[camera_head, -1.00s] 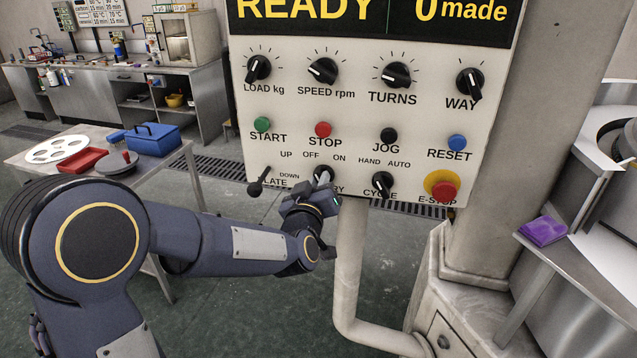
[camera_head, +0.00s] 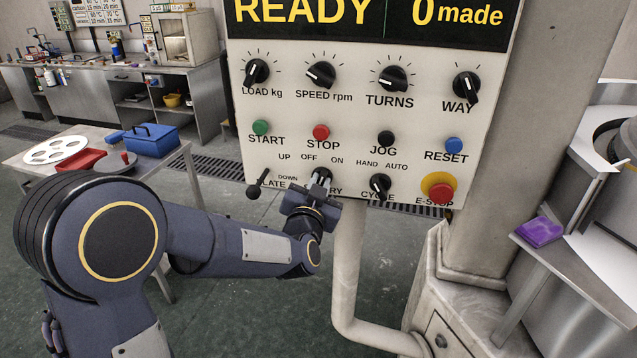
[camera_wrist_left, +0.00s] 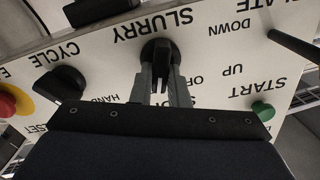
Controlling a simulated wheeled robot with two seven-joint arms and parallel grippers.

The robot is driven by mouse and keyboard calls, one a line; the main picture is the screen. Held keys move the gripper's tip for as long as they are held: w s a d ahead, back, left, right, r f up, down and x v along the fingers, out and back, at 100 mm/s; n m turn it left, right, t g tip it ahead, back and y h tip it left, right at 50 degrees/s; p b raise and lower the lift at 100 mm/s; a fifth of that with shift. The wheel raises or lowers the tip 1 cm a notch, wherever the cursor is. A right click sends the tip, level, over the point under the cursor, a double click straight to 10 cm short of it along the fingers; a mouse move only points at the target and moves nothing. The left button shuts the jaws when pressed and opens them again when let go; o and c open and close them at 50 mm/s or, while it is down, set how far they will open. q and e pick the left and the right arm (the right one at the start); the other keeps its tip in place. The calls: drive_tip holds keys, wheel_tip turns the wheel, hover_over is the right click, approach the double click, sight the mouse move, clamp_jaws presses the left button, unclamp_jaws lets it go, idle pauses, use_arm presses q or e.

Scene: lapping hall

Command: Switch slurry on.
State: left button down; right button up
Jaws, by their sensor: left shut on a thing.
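The slurry switch is a black rotary knob (camera_head: 322,173) low on the white control panel (camera_head: 290,112), between the OFF and ON marks. My left gripper (camera_head: 320,182) comes up from below and has its fingers on it, covering part of the SLURRY label. In the left wrist view, upside down, the grey fingers (camera_wrist_left: 162,84) are shut on the two sides of the slurry knob (camera_wrist_left: 160,52). The OFF mark shows beside one finger; the ON mark is hidden there. I cannot tell exactly which mark the knob points to. My right gripper is out of view.
The plate lever (camera_head: 257,184) is close on the left and the cycle knob (camera_head: 380,185) on the right. The red E-stop (camera_head: 440,192) is farther right. A display above reads READY. A pipe (camera_head: 348,270) runs below the panel.

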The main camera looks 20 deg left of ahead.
use_arm(q)
drive_tip(key=shift+m, duration=1)
drive_tip(key=c, duration=1.4)
unclamp_jaws()
drive_tip(key=shift+s, duration=0.1)
drive_tip(key=s, duration=0.7)
drive_tip(key=shift+s+d+b, duration=0.3)
drive_tip(key=shift+s+b, duration=0.05)
drive_tip(key=shift+b, duration=0.05)
